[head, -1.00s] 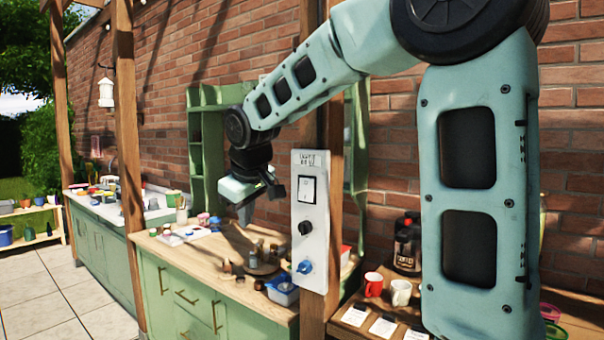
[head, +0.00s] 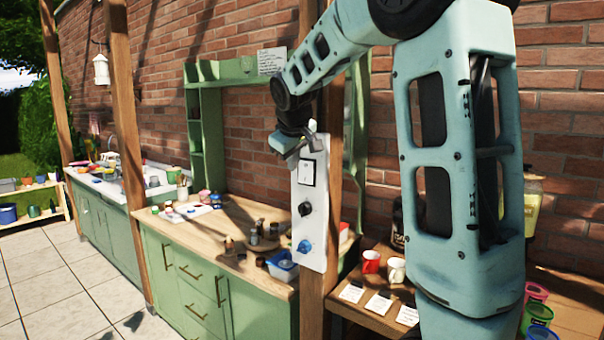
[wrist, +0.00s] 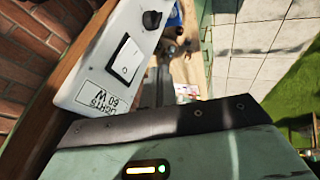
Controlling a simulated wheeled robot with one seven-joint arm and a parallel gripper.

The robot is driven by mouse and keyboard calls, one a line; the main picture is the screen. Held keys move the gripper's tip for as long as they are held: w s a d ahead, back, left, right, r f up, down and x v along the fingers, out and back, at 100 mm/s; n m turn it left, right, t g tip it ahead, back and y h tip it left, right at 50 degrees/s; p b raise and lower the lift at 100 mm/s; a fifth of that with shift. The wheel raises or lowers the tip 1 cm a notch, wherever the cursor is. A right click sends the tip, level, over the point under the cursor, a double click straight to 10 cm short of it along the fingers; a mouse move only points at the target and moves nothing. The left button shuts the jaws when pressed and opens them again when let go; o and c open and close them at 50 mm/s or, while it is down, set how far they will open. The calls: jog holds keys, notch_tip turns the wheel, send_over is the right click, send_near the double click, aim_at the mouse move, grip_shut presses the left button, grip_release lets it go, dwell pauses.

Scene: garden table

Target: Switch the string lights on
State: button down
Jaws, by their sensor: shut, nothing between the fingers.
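A white control panel (head: 313,225) is fixed to a wooden post. It carries a white rocker switch in a black frame (head: 307,173), a black knob (head: 305,209) below it and a blue knob (head: 304,247) lower down. In the wrist view, the rocker switch (wrist: 125,61) shows clear beside a label (wrist: 98,97) reading "LIGHTS 60 W". My gripper (head: 292,148) is shut and empty at the panel's upper left edge, close to the label and above the switch. It partly hides the panel's top. I cannot tell whether it touches the panel.
A green counter (head: 215,233) with jars and a blue tub (head: 282,266) stands left of the post. Red and white mugs (head: 371,262) stand on a wooden table at the right. A brick wall (head: 250,120) runs behind. Paved floor (head: 60,290) is clear at the front left.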

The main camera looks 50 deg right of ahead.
aim_at(303, 179)
jog(key=shift+w+d+f+p, duration=0.45)
jog(key=shift+d+f+p, duration=0.25)
jog(key=shift+d+f, duration=0.3)
jog(key=shift+w+d+f+p, duration=0.5)
jog(key=shift+d+f+p, duration=0.3)
jog(key=shift+d, duration=0.4)
jog(key=shift+w+d+f+p, duration=0.45)
jog(key=shift+d+f+p, duration=0.15)
jog(key=shift+d+f, duration=0.45)
jog(key=shift+d+b, duration=0.25)
jog(key=shift+b, duration=0.85)
jog(key=shift+r+p, duration=0.6)
jog(key=shift+r, duration=0.2)
